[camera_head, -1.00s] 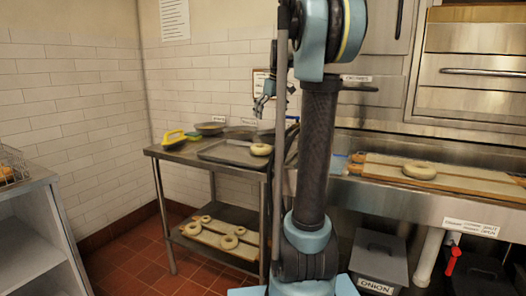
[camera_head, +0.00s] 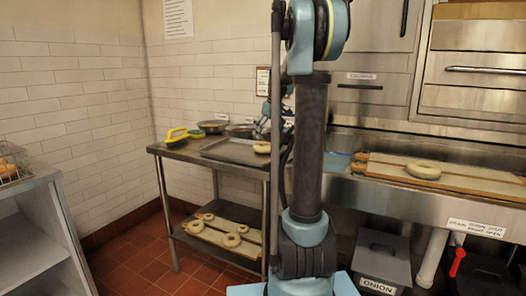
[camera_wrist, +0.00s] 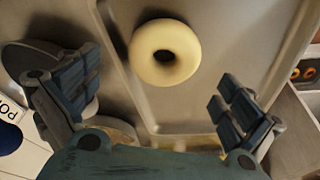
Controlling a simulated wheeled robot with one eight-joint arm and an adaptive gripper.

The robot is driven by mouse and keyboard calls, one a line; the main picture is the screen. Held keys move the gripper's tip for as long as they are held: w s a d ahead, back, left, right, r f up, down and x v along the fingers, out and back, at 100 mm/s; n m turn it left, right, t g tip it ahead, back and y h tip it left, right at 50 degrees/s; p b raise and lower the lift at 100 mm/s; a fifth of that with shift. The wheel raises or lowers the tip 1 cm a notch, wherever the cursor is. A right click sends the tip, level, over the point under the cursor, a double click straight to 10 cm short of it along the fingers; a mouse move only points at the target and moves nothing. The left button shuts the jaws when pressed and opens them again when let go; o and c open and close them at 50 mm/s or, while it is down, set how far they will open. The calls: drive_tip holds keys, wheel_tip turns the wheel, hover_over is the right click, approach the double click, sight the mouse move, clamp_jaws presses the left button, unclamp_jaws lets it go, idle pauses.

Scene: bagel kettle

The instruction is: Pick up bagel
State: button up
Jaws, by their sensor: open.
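A pale bagel (camera_head: 262,147) lies on the metal tray (camera_head: 222,151) at the right end of the steel side table. In the wrist view the bagel (camera_wrist: 188,47) is whole, its hole facing me, above the middle of the picture. My gripper (camera_wrist: 157,100) is open and empty, with one finger on each side below the bagel. The fingers do not touch it. In the head view my gripper (camera_head: 264,128) is just above the bagel, partly hidden by my arm.
Dark round pans (camera_head: 213,126) and a yellow-green thing (camera_head: 176,135) are behind the tray. More bagels (camera_head: 230,240) lie on boards on the lower shelf. Another bagel (camera_head: 423,170) is on a board on the right counter. A wire basket (camera_head: 12,165) stands at the far left.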

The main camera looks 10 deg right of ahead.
sight(264, 143)
drive_tip(key=shift+a+x, duration=0.15)
drive_tip(key=shift+x, duration=1.25)
drive_tip(key=shift+a+x, duration=0.1)
drive_tip(key=shift+x, duration=1.3)
drive_tip(key=c, duration=1)
